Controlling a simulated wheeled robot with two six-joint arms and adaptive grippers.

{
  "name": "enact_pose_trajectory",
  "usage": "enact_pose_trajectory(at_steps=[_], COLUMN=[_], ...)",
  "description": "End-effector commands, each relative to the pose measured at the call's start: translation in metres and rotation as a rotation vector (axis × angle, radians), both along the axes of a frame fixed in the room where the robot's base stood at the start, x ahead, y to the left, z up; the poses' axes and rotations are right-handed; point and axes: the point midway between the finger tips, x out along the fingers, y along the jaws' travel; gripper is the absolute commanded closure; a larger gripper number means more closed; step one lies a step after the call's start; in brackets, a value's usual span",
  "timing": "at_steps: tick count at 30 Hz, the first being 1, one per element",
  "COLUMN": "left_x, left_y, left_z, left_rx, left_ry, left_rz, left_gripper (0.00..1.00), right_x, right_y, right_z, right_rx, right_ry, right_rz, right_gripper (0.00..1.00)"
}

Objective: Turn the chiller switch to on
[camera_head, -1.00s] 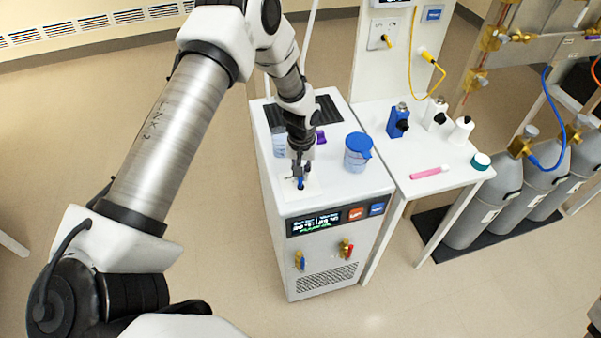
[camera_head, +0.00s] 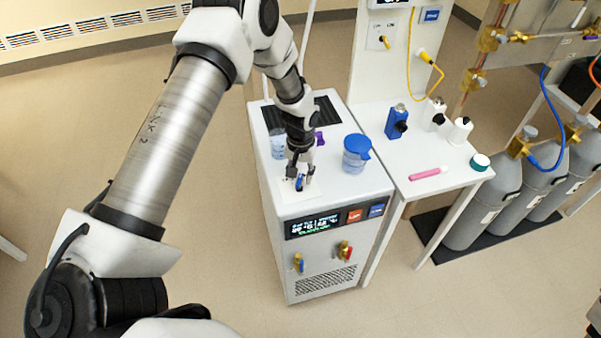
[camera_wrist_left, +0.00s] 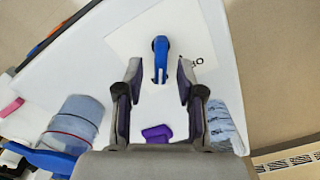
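The chiller (camera_head: 275,192) is a white cabinet with a lit display on its front. Its switch shows as a blue lever (camera_wrist_left: 160,48) on a white plate (camera_wrist_left: 130,42) on the chiller top. In the head view the lever (camera_head: 299,184) shows small at the fingertips. My left gripper (camera_head: 299,174) points down over it. In the left wrist view the gripper (camera_wrist_left: 158,80) is open, one finger on each side of the lever's lower end, with gaps to both. I cannot tell how deep the fingertips reach. My right gripper is not in view.
A blue-lidded jug (camera_head: 356,154), a clear container (camera_head: 277,143) and a purple item (camera_head: 319,138) stand near the gripper on the chiller top. The side table holds a blue bottle (camera_head: 397,122), white bottles and a pink marker (camera_head: 428,173). Gas cylinders (camera_head: 497,195) stand at right.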

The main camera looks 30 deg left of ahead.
Motion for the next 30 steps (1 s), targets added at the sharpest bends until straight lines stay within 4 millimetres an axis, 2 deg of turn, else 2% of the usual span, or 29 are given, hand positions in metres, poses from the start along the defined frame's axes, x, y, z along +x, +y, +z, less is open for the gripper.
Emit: enact_pose_trajectory(at_steps=[5, 8, 18, 21, 24, 30], left_x=[0.000, 0.001, 0.001, 0.001, 0.001, 0.001], left_y=[0.000, 0.000, 0.000, 0.000, 0.000, 0.000], left_z=[0.002, 0.013, 0.094, 0.110, 0.118, 0.120], left_rx=[-0.001, 0.000, -0.001, -0.001, -0.001, -0.001], left_ry=[-0.001, -0.002, -0.003, -0.001, 0.000, 0.002], left_rz=[0.001, 0.000, 0.001, 0.001, 0.000, 0.000], left_gripper=[0.62, 0.62, 0.62, 0.62, 0.62, 0.62], right_x=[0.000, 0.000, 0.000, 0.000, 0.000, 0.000], right_y=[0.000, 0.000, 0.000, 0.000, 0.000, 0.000], right_z=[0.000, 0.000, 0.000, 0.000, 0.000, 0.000], right_rx=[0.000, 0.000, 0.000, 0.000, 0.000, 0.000], right_ry=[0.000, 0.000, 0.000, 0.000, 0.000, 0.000], right_rz=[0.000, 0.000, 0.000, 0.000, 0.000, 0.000], right_gripper=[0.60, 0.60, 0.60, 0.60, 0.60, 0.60])
